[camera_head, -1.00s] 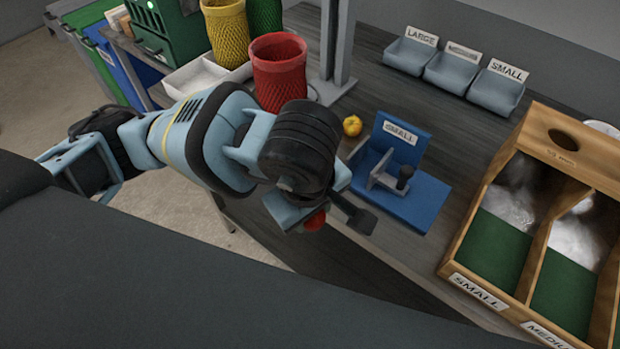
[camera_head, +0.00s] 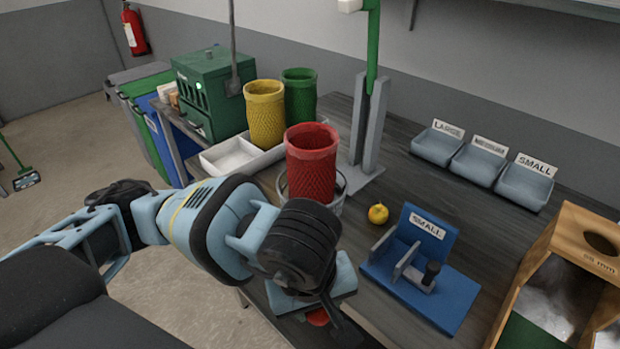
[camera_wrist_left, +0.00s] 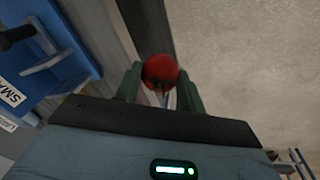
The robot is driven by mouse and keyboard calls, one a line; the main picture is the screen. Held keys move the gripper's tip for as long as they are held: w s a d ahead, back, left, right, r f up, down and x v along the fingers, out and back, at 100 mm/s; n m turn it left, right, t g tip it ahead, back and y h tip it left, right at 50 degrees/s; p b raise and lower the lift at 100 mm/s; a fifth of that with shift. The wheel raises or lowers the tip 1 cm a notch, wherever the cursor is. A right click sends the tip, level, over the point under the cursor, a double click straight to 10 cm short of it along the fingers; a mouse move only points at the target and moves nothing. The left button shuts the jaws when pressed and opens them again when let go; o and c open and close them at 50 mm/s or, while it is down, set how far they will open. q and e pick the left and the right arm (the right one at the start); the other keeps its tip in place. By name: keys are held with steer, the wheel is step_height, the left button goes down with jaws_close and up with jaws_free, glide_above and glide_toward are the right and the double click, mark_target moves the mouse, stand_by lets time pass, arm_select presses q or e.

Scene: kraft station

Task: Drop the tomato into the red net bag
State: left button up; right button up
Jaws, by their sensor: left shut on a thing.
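The red tomato (camera_wrist_left: 160,72) sits between the two fingers of my left gripper (camera_wrist_left: 158,88) in the left wrist view. My left gripper (camera_head: 325,318) is shut on it. In the head view only a small red part of the tomato (camera_head: 318,317) shows below the wrist, near the table's front edge. The red net bag (camera_head: 311,165) stands open at the top in a round holder on the table, behind and above my left wrist in the picture. My wrist is apart from it. My right gripper is not in view.
A yellow-orange fruit (camera_head: 378,214) lies beside a blue SMALL fixture (camera_head: 440,293). Yellow (camera_head: 264,115) and green (camera_head: 300,95) net bags stand behind the red one. A grey post (camera_head: 370,135) rises right of it. A wooden sorting box (camera_head: 577,240) stands at right.

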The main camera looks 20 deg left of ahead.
arm_select(q)
steer(key=w+a+m+h, duration=0.1)
steer(key=w+a+m, duration=0.3)
steer(key=a+m, duration=0.4)
steer(key=shift+w+a+f+g, duration=0.15)
steer(key=shift+a+f+g, duration=0.2)
steer(key=shift+a, duration=0.8)
